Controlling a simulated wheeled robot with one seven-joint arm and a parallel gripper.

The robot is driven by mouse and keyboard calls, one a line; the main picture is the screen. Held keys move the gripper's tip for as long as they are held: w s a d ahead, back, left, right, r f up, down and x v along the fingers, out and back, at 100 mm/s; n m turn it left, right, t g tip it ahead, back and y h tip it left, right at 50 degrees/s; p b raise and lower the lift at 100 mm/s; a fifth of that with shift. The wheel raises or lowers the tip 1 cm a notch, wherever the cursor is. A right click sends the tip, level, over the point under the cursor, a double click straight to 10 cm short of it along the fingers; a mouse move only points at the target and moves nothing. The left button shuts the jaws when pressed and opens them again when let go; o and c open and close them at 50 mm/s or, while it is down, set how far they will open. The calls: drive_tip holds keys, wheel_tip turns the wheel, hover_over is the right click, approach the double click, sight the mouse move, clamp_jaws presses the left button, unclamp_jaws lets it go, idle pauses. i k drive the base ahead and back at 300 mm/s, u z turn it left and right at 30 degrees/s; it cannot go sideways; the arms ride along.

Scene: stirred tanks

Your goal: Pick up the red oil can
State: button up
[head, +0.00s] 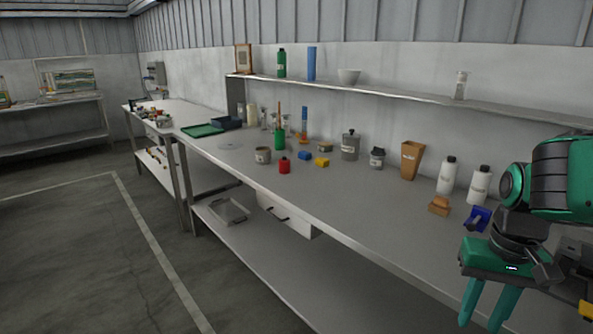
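My gripper (487,307) is at the lower right, in front of the bench edge and far to the right of the can. Its two green fingers point down with a gap between them. Nothing shows between the fingers.
White bottles (447,175) and a brown vessel (411,160) stand further right. A shelf (400,97) runs above. Floor at left is clear.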

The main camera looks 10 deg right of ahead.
sight(284, 163)
drive_tip(key=z, duration=2.25)
drive_tip(key=k, duration=1.6)
drive_tip(key=u, duration=1.8)
drive_tip(key=i, duration=1.45)
drive_tip(key=z, duration=0.05)
